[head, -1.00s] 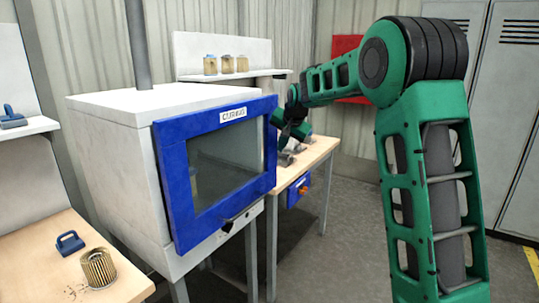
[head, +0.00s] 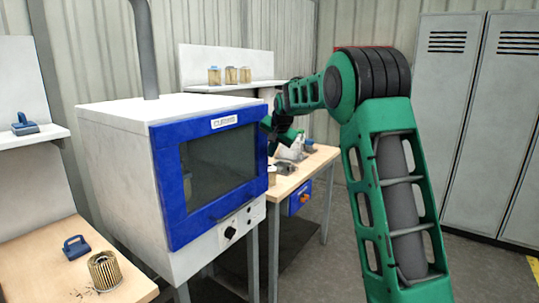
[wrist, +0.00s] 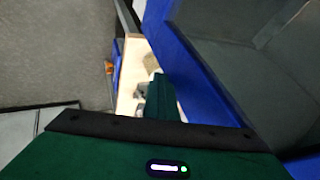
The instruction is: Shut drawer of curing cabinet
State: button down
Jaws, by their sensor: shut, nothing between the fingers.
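The curing cabinet (head: 120,150) is a white box on legs at centre left of the head view. Its front has a blue-framed, dark-glass door (head: 160,190) with a label on top; I see a door here rather than a drawer. The door lies close to the cabinet front; I cannot tell whether a small gap remains. The blue frame also shows in the wrist view (wrist: 190,65). My gripper (head: 268,126) is at the door's right edge, partly hidden by it. In the wrist view, my shut, empty fingers (wrist: 163,98) are beside the blue frame; contact is unclear.
A bench (head: 308,170) with a blue box (head: 299,197) under it stands right of the cabinet. A left bench (head: 60,255) holds a pleated filter (head: 105,271) and a blue-handled tool (head: 76,247). Grey lockers (head: 450,120) stand at right. Floor before them is clear.

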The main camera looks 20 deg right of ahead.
jog(key=s+d+r, duration=0.1)
jog(key=s+r, duration=0.7)
jog(key=s, duration=0.2)
jog(key=s+a+f+n+g, duration=0.1)
jog(key=s+f, duration=0.5)
jog(key=s, duration=1)
jog(key=s+f+n+g, duration=0.1)
jog(key=s+f+g, duration=0.3)
jog(key=s, duration=1.3)
jog(key=s+a+f+n+g+y, duration=0.1)
jog(key=s+f+n+g, duration=0.1)
jog(key=s+f, duration=0.7)
jog(key=s, duration=0.8)
jog(key=shift+a+f, duration=0.2)
jog(key=shift+a, duration=0.1)
jog(key=shift+w+f+g, duration=0.25)
jog(key=shift+w+g, duration=0.05)
jog(key=shift+w, duration=0.3)
